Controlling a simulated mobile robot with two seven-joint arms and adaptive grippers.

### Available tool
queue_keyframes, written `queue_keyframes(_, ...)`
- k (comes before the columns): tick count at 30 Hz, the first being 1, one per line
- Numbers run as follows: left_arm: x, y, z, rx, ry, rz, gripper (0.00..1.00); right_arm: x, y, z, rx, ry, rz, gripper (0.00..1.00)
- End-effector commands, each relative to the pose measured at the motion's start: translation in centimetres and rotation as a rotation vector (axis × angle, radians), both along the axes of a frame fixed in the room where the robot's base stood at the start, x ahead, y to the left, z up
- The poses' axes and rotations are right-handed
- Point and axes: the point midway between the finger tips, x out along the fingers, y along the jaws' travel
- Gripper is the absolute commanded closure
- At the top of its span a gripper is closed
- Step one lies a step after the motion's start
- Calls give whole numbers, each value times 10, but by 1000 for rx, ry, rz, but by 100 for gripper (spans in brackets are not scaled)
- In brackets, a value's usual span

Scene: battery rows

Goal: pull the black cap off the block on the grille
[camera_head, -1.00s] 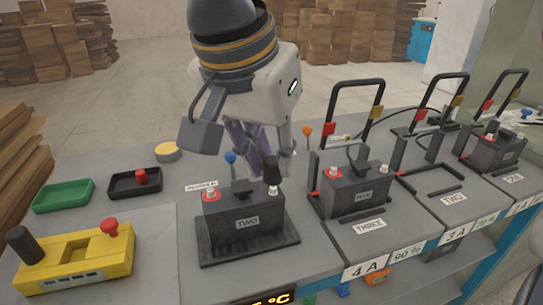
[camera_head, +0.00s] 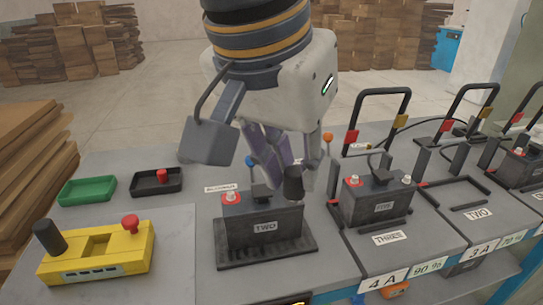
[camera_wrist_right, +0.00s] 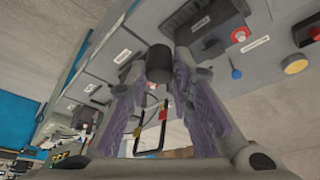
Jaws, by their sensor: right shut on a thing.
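My left gripper is not in view.
A black tray (camera_head: 140,189) with a red cap (camera_head: 162,176) and an empty-looking green tray (camera_head: 88,191) lie at the left. A yellow fixture (camera_head: 97,257) is in front of them. Another block (camera_head: 378,200) with an upright handle (camera_head: 382,97) stands close on the right.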

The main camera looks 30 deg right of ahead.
Motion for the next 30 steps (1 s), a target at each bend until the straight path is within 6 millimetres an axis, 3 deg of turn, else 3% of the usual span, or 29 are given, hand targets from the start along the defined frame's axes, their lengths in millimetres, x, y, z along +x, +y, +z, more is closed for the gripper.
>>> queue_keyframes(16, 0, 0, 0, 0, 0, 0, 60, 0, 0, 11, 1, -1, -1, 100)
queue_keyframes(30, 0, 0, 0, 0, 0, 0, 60, 0, 0, 35, 0, -1, 0, 100)
